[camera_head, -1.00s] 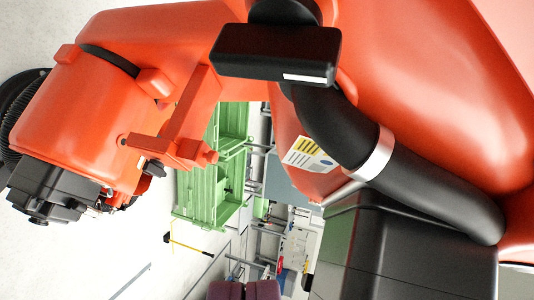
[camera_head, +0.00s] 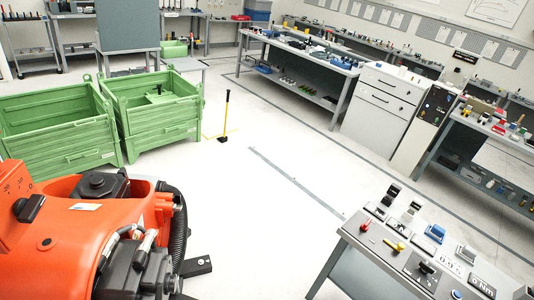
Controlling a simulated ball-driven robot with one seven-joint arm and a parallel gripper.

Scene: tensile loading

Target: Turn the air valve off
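I cannot single out the air valve in the head camera view. A workbench (camera_head: 345,262) at the lower right carries several small mounted fixtures. Among them are a small red-handled piece (camera_head: 365,226), a yellow lever-like piece (camera_head: 395,245) and a dark plate with a black knob (camera_head: 424,268). They are too small to tell whether any of them is the valve. My gripper is not in view.
A large orange industrial robot (camera_head: 75,232) fills the lower left. Green crates (camera_head: 60,145) stand behind it, with a yellow-black upright tool (camera_head: 224,120) beside them. Benches, a white cabinet (camera_head: 385,105) and a panelled wall line the back.

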